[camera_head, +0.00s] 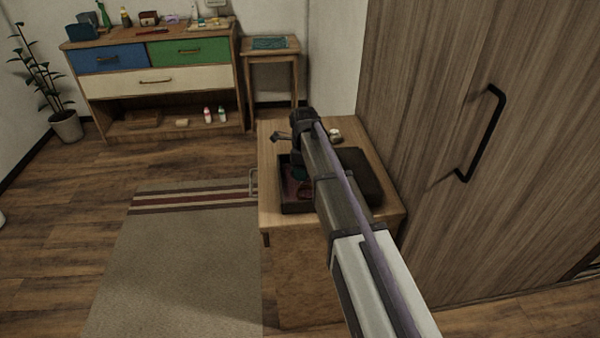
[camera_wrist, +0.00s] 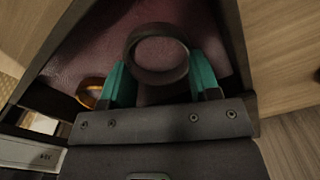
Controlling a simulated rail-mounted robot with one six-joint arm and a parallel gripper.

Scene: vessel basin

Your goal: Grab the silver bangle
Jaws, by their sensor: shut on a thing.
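A dark greyish ring, which looks like the silver bangle (camera_wrist: 158,77), is between the two teal fingers of my gripper (camera_wrist: 161,66) in the wrist view. My gripper is shut on it. The bangle is over the dark red lining of an open dark box (camera_wrist: 233,45). I cannot tell whether it still touches the lining. A gold-orange ring (camera_wrist: 90,92) lies in the box just left of the left finger, partly hidden. In the head view my arm covers most of the box (camera_head: 296,208), and the bangle cannot be made out.
The box stands on a small wooden cabinet (camera_head: 285,238), its dark lid (camera_head: 362,180) open to the right. A small pale object (camera_head: 335,134) is at the cabinet's back. A tall wooden wardrobe (camera_head: 430,100) stands close on the right. The floor and rug (camera_head: 180,260) at left are clear.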

